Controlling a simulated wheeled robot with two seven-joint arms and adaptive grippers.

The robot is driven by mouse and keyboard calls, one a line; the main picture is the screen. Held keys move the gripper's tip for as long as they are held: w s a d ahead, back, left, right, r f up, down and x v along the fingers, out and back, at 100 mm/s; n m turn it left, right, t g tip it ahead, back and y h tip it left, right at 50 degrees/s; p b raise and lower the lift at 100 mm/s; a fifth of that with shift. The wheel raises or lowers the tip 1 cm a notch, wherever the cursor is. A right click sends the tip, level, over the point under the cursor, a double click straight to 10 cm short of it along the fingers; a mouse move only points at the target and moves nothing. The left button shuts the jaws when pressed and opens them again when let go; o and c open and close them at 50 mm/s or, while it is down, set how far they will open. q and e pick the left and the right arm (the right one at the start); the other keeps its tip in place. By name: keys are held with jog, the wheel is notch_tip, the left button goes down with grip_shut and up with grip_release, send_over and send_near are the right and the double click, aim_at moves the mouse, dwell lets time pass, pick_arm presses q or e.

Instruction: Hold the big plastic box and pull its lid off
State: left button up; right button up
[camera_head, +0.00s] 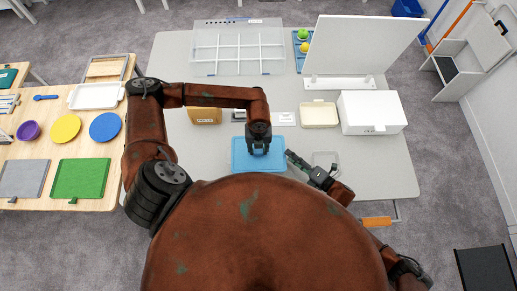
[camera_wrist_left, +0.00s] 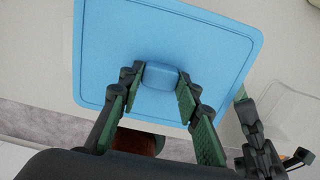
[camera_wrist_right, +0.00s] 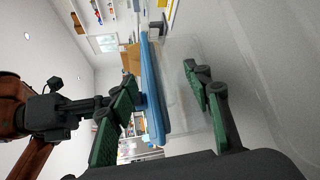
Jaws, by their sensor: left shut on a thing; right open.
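The big plastic box has a blue lid (camera_head: 240,163) on the near part of the grey table; the lid also fills much of the left wrist view (camera_wrist_left: 110,60). My left gripper (camera_head: 258,150) comes from above and is shut on the lid's raised blue knob (camera_wrist_left: 160,76), one finger on each side. In the right wrist view the lid (camera_wrist_right: 152,85) shows edge-on, with the clear box body (camera_wrist_right: 180,85) beside it. My right gripper (camera_head: 291,157) is open at the lid's right edge; its fingers (camera_wrist_right: 160,85) appear either side of lid and box wall. Contact there is unclear.
A small clear container (camera_head: 326,158) stands just right of my right gripper. A white box (camera_head: 372,112), a cream container (camera_head: 319,114) and a clear divided case (camera_head: 238,48) stand farther back. A wooden table (camera_head: 65,165) with plates and boards is at left.

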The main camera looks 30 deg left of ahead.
jog(key=v, duration=1)
jog(key=shift+d, duration=0.3)
jog(key=shift+s, duration=0.1)
pick_arm(q)
jog(key=o, duration=1.3)
jog(key=shift+r, duration=0.1)
notch_tip(320, 180, up, 12)
jog(key=shift+d, duration=0.1)
